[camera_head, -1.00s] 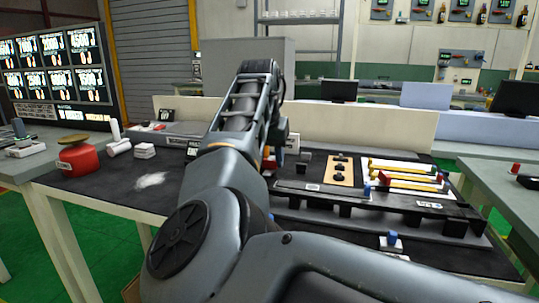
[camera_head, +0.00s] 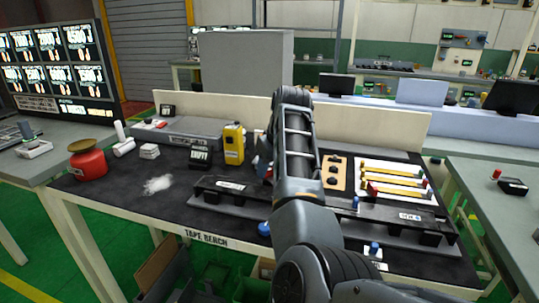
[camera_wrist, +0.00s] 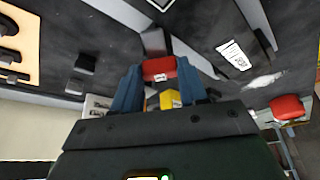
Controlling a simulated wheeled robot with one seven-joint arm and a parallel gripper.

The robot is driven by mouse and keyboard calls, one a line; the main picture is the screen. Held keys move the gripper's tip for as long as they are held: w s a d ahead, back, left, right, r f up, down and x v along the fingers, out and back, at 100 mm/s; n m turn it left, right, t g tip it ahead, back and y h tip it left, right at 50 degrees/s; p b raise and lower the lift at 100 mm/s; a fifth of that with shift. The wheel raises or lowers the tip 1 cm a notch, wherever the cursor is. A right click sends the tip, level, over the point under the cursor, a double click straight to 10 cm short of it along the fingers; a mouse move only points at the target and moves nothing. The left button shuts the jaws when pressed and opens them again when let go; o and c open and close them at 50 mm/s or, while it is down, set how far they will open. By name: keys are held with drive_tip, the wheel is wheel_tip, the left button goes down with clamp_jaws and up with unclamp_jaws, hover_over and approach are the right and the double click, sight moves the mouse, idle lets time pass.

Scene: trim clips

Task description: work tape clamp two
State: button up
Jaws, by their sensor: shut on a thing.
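In the wrist view my gripper (camera_wrist: 158,84) has its two blue fingers closed on a small red block-like piece (camera_wrist: 158,68), possibly a clamp handle. The piece sits at the fingertips over the dark bench. In the head view my arm hides the gripper and this piece. A long dark rail (camera_head: 320,207) on raised feet runs across the bench, passing behind my arm. A blue knob (camera_head: 355,202) stands on the rail's right part. Another blue knob (camera_head: 375,248) stands at the front, and a blue round part (camera_head: 264,229) is left of my arm.
A yellow device (camera_head: 234,144) stands behind the rail; a yellow item (camera_wrist: 170,99) shows between the fingers. A white board with yellow strips (camera_head: 395,182) lies at right. A red canister (camera_head: 88,164) is at far left. The bench's front left (camera_head: 120,205) is clear.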

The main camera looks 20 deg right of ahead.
drive_tip(key=shift+d+n+g+y+p, duration=0.15)
drive_tip(key=shift+n+y+p, duration=0.2)
drive_tip(key=shift+n+p, duration=0.45)
drive_tip(key=shift+a+n+g+y+p, duration=0.15)
drive_tip(key=shift+n+y+p, duration=0.2)
drive_tip(key=shift+n, duration=0.75)
drive_tip(key=o, duration=1.1)
drive_tip(key=shift+c, duration=0.2)
drive_tip(key=shift+d, duration=0.1)
drive_tip(key=v, duration=0.7)
drive_tip(key=shift+r+b, duration=0.35)
drive_tip(key=shift+s+d, duration=0.1)
drive_tip(key=shift+s, duration=0.05)
